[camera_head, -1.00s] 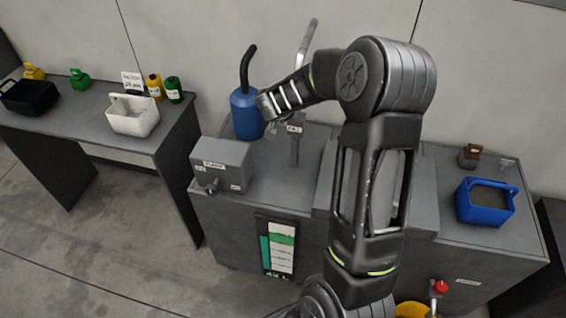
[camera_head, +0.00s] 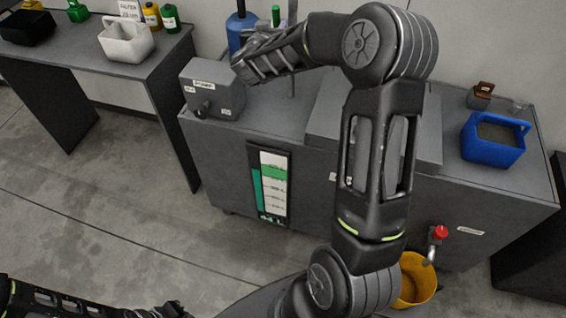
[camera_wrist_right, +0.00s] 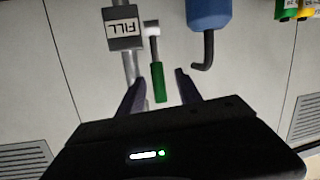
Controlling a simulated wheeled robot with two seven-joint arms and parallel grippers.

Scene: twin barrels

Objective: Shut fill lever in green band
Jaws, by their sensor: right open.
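The fill lever has a green handle (camera_wrist_right: 159,83) on a grey stem, beside the grey FILL label block (camera_wrist_right: 123,28) in the right wrist view. The handle's tip (camera_head: 276,15) also shows at the top of the head view. My right gripper (camera_wrist_right: 158,88) is open, with a finger on each side of the handle; contact cannot be told. In the head view my right gripper (camera_head: 240,62) hides most of the lever's surroundings. The gauge (camera_head: 275,195) on the cabinet front has a green band (camera_head: 273,172); its green column reaches about that band. My left arm shows at lower left, its jaws unclear.
A blue cylinder (camera_wrist_right: 209,12) with a dark bent pipe stands close beside the lever. A grey box (camera_head: 213,88) sits at the cabinet's left. A blue container (camera_head: 494,140) stands at right. A yellow bucket (camera_head: 415,280) is below a red-handled tap (camera_head: 438,236).

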